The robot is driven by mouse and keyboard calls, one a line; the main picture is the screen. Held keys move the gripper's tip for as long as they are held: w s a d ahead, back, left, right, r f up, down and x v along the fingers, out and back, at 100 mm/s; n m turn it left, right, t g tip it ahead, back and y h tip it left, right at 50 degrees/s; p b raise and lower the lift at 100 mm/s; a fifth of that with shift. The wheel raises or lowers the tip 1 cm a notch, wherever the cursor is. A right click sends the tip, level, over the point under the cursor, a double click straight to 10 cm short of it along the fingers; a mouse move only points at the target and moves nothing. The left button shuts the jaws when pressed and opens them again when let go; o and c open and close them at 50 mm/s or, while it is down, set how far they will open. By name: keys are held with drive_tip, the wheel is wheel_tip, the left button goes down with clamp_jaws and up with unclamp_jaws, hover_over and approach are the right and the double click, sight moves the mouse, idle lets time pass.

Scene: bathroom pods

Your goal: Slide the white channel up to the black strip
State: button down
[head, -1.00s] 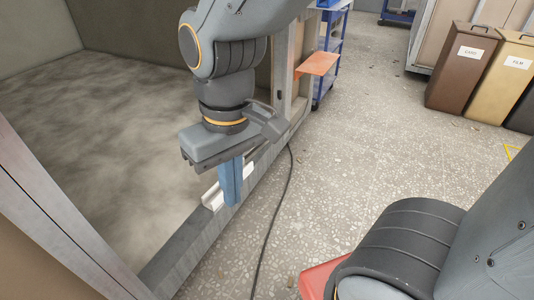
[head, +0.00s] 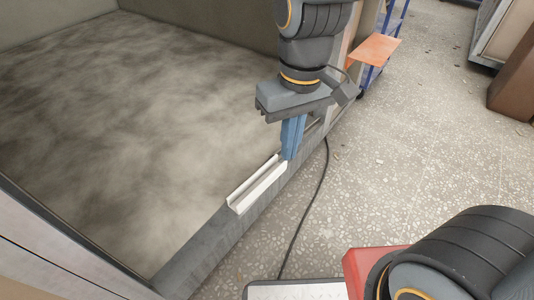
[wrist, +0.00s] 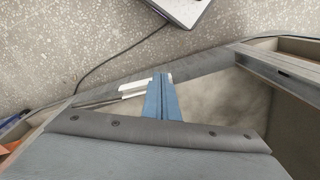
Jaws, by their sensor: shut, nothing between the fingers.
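The white channel (head: 258,186) lies along the grey sill at the edge of the pod floor in the head view. My gripper (head: 291,138), with its blue fingers together and empty, points down near the channel's far end. In the wrist view the blue fingers (wrist: 160,98) cross in front of the channel (wrist: 133,89). White shows to their left and a small bit to their right. I cannot tell whether the fingers touch the channel. I cannot clearly make out the black strip in either view.
The grey sill (head: 205,252) runs between the mottled pod floor (head: 120,110) and the speckled outer floor (head: 410,150). A dark cable (head: 312,195) lies outside it. An orange board (head: 374,48) on a blue cart and a brown bin (head: 514,88) stand beyond.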

sight(263, 182)
drive_tip(key=w+a+f+n, duration=0.2)
drive_tip(key=w+f, duration=0.8)
drive_tip(key=f, duration=0.2)
drive_tip(key=w+a+f+n+b, duration=0.1)
drive_tip(key=w+f, duration=0.3)
drive_tip(key=f, duration=1)
drive_tip(key=w+f+n, duration=0.1)
drive_tip(key=w+f, duration=0.3)
drive_tip(key=f, duration=0.9)
drive_tip(key=shift+a+f+h+b, duration=0.3)
drive_tip(key=shift+a+f+b, duration=0.05)
drive_tip(key=shift+a+f, duration=0.05)
drive_tip(key=shift+w+a, duration=0.85)
